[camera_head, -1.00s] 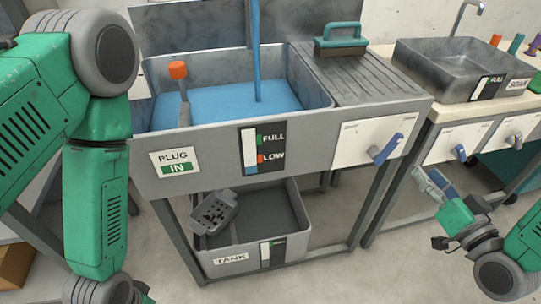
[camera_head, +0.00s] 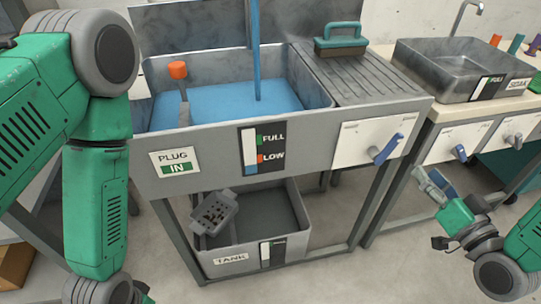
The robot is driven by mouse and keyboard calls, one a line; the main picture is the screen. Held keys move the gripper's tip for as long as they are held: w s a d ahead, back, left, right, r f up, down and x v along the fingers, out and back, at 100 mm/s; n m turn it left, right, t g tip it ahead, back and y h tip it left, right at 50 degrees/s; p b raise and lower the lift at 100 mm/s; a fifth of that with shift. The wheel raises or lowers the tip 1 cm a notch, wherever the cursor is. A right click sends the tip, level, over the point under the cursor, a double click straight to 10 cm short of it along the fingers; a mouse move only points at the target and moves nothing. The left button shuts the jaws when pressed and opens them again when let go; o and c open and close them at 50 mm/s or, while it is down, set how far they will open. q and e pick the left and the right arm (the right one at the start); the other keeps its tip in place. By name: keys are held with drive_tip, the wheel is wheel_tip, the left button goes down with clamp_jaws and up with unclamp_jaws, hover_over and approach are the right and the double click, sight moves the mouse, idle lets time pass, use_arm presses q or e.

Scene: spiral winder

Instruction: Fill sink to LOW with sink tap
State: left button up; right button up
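The large grey sink (camera_head: 235,140) stands left of centre with blue water (camera_head: 220,103) in it. A blue stream (camera_head: 256,50) falls into it from above; the spout is out of frame. The blue lever handle (camera_head: 386,149) sits on the white panel at the sink's right front. My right gripper (camera_head: 430,175) is lower right of this handle, clear of it, empty, its fingers apart. My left arm comes down at the left; its gripper is out of view.
An orange-topped plug handle (camera_head: 178,71) stands in the sink above a PLUG IN sign (camera_head: 175,162). A grey tank (camera_head: 290,222) sits below. A teal-handled brush (camera_head: 341,40) lies on the drainboard. A smaller sink (camera_head: 455,75) with blue levers stands at the right.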

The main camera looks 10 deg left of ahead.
sight(398, 143)
idle(0.8)
drive_tip(key=b+x, duration=0.7)
drive_tip(key=x, duration=0.5)
drive_tip(key=shift+s+a+f+b, duration=0.1)
drive_tip(key=shift+b, duration=0.2)
clamp_jaws()
